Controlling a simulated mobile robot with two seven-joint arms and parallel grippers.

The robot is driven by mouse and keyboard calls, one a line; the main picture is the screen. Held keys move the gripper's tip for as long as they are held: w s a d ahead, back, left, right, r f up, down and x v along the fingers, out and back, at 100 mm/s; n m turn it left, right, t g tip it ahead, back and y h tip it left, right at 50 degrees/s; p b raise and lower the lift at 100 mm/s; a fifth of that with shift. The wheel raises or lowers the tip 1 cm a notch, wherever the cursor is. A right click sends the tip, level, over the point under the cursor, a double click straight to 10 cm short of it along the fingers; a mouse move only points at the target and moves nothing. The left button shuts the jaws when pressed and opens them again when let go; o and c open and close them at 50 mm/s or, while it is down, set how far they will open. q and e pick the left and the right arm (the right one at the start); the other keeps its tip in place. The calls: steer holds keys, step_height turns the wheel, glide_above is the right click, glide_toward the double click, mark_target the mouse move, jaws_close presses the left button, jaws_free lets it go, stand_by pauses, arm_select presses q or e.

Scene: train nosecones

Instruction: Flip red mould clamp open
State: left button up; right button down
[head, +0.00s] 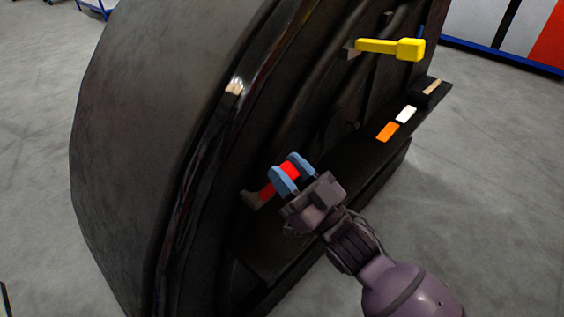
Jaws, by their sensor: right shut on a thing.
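The large dark mould (140,140) fills the middle of the head view, with a glossy curved edge. The red mould clamp (267,191) sits low on the mould's inner face, with a grey-brown bracket at its lower left end. My right gripper (284,174) comes in from the lower right, and its blue-grey fingers are shut on the red clamp, one on each side. The fingers hide part of the clamp, and I cannot tell its exact angle. My left gripper is not in view.
A yellow clamp (392,48) sticks out from the mould's upper right. An orange block (387,131) and a white block (406,114) lie on the mould's dark ledge (345,180). Grey floor is clear at the right. Blue-edged panels stand at the back right.

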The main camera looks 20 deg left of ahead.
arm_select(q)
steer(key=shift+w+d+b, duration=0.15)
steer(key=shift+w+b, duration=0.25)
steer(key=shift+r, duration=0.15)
